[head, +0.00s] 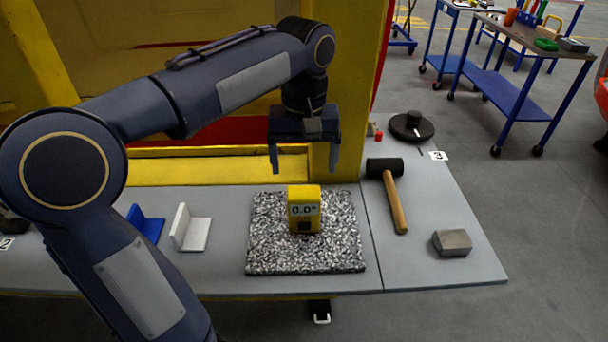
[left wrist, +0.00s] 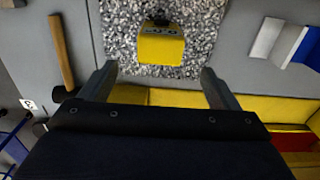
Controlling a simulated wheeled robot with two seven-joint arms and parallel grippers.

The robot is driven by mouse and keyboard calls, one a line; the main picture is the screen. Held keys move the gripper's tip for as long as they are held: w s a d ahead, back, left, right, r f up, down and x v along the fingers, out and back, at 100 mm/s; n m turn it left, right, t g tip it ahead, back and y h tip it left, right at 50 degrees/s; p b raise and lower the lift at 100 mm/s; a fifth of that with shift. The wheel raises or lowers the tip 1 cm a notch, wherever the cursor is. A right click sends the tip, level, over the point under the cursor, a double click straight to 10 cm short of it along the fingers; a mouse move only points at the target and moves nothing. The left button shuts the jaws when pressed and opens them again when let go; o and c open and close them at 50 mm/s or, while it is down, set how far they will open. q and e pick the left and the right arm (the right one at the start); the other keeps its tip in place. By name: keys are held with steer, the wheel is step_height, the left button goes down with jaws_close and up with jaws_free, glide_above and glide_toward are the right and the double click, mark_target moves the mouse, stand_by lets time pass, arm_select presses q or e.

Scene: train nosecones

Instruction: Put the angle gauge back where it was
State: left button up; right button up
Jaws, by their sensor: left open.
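The angle gauge (head: 304,209) is a small yellow box with a display reading 0.0°. It stands upright on a speckled granite plate (head: 268,250) on the grey table. It also shows in the left wrist view (left wrist: 161,47), apart from the fingers. My left gripper (head: 304,170) is open and empty, above and behind the gauge, pointing down. Its two fingers also show in the left wrist view (left wrist: 158,85). My right gripper is in neither view.
A black-headed mallet (head: 396,200) and a grey metal block (head: 452,243) lie right of the plate. A white angle bracket (head: 190,230) and a blue one (head: 146,225) stand left. A black round object (head: 411,126) is at the back right. Yellow framework (head: 220,168) borders the table's back.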

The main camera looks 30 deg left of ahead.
arm_select(q)
steer(key=shift+s+r, duration=0.1)
steer(key=shift+r, duration=0.2)
steer(key=s+d+f+m+t+h, duration=0.2)
steer(key=s+f, duration=0.4)
steer(key=s, duration=0.2)
steer(key=s+d+f+m+t+h, duration=0.1)
steer(key=s+d+f+m+t, duration=0.1)
steer(key=s+f, duration=0.4)
steer(key=s+t, duration=0.1)
steer(key=s, duration=0.1)
steer(key=shift+s+m+t+h, duration=0.3)
steer(key=shift+s+m+h, duration=0.05)
steer(key=shift+m+h, duration=0.05)
